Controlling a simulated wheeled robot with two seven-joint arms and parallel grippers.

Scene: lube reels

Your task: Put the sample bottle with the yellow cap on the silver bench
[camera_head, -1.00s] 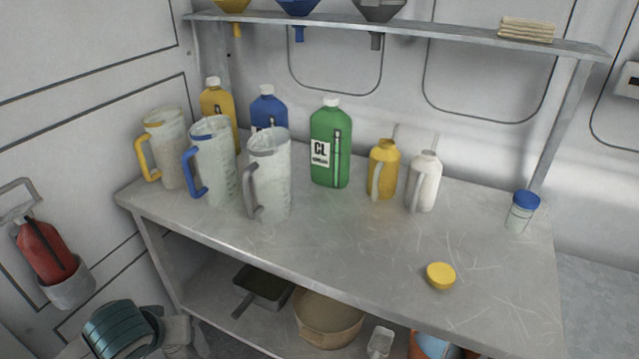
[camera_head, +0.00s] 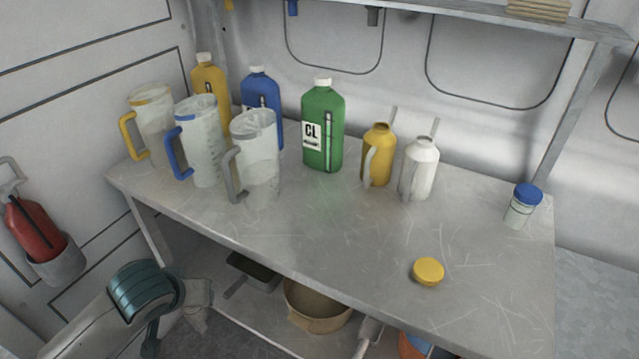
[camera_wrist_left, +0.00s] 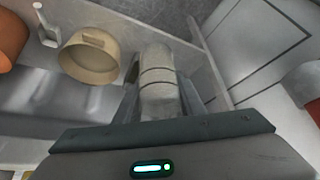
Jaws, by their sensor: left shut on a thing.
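My left gripper (camera_wrist_left: 160,108) is shut on a pale, banded cylinder (camera_wrist_left: 157,80) in the left wrist view. It looks like a sample bottle; no cap shows on it. In the head view my left arm is low at the left, beside the bench's front left corner. A flat yellow cap (camera_head: 428,271) lies on the silver bench (camera_head: 340,225), near its front right edge; no bottle shows with it. A clear sample bottle with a blue cap (camera_head: 522,206) stands at the bench's right end. My right gripper is not in view.
Three jugs (camera_head: 200,140), large bottles including a green one (camera_head: 323,130), and small yellow (camera_head: 378,155) and white (camera_head: 418,168) cans stand at the back and left. The front middle is clear.

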